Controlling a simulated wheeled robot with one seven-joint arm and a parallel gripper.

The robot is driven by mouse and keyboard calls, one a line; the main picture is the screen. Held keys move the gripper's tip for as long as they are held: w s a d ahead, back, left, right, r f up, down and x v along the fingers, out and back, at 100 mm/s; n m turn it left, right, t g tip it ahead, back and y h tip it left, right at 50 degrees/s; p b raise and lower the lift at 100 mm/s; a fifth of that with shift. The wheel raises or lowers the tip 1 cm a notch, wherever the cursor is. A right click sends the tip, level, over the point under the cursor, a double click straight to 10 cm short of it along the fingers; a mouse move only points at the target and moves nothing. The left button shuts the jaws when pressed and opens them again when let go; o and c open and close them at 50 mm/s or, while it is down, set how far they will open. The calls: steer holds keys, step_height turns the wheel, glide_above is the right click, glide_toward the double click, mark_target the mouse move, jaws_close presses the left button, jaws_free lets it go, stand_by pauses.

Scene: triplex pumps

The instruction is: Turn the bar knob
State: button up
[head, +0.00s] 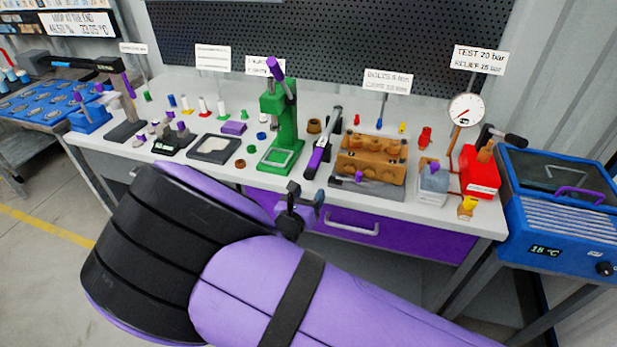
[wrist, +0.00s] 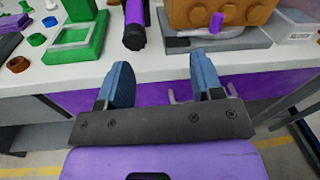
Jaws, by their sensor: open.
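No label marks a bar knob, so I cannot tell for sure which part it is. A small purple knob (head: 358,177) sits low at the front of the brown block and also shows at the top of the wrist view (wrist: 216,23). Another purple knob (head: 435,167) is on the grey box to its right. A black round knob (head: 604,268) is on the blue machine's front at far right. My gripper (head: 306,193) is open and empty at the bench's front edge; its two blue-grey fingers (wrist: 160,65) are apart, touching none of these knobs.
The white bench (head: 300,185) carries a green press (head: 280,135), a brown block (head: 370,155), a red pump unit (head: 480,175) and a gauge (head: 466,110). A purple drawer (head: 420,238) with a handle (head: 350,227) is below. The blue machine (head: 555,210) stands right.

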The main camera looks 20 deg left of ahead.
mark_target(308, 178)
steer(key=w+a, duration=0.1)
steer(key=w, duration=0.2)
steer(key=w+f+n+y, duration=0.1)
steer(key=w, duration=0.2)
steer(key=w+a+f+n, duration=0.1)
steer(key=w, duration=0.2)
steer(key=shift+a+f+y, duration=0.1)
steer(key=shift+a+y, duration=0.2)
steer(key=shift+y, duration=0.1)
steer(key=shift+c, duration=0.3)
steer(key=c, duration=0.9)
steer(key=shift+o, duration=0.2)
